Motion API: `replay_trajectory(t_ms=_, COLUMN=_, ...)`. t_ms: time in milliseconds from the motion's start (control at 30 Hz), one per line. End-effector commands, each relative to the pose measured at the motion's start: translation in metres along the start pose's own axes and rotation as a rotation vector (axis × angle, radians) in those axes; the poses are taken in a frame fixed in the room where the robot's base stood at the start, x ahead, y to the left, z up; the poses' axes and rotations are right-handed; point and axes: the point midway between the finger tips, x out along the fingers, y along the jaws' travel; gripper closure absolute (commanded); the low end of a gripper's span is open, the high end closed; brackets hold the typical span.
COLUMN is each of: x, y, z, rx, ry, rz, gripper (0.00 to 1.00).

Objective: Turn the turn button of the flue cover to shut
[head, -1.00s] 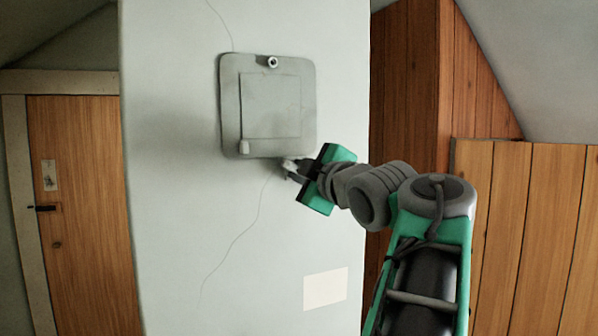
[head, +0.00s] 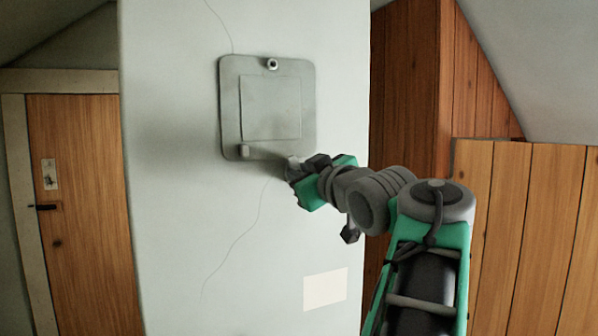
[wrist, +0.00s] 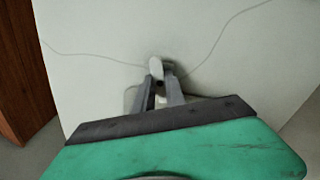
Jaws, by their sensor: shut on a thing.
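The flue cover (head: 270,142) is a grey square plate with rounded corners and an inner panel, flat on the pale wall. My gripper (head: 294,165) is at its lower right edge, rolled over and shut on a small pale piece, seemingly the turn button (head: 293,158). In the wrist view, the pale rounded end of that piece (wrist: 156,68) shows at the fingertips of my gripper (wrist: 160,88). The fingers hide most of it, so I cannot tell its exact angle. A small grey tab (head: 244,151) sits at the plate's lower left, apart from the gripper.
A small ring-like fitting (head: 272,64) is at the plate's top. A blank pale patch (head: 325,289) is lower on the wall. A wooden door (head: 85,220) stands left, wood panelling (head: 530,230) right. The wall left of my gripper is clear.

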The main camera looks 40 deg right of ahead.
Motion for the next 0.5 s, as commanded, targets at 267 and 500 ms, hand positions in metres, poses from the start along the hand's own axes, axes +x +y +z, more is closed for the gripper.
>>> replay_trajectory(t_ms=267, x=0.0003, y=-0.0002, z=0.0009, rx=0.078, ry=-0.002, rz=-0.001, gripper=1.00)
replay_trajectory(t_ms=500, x=0.0003, y=0.0002, z=-0.0002, rx=0.300, ry=-0.003, rz=-0.002, gripper=1.00)
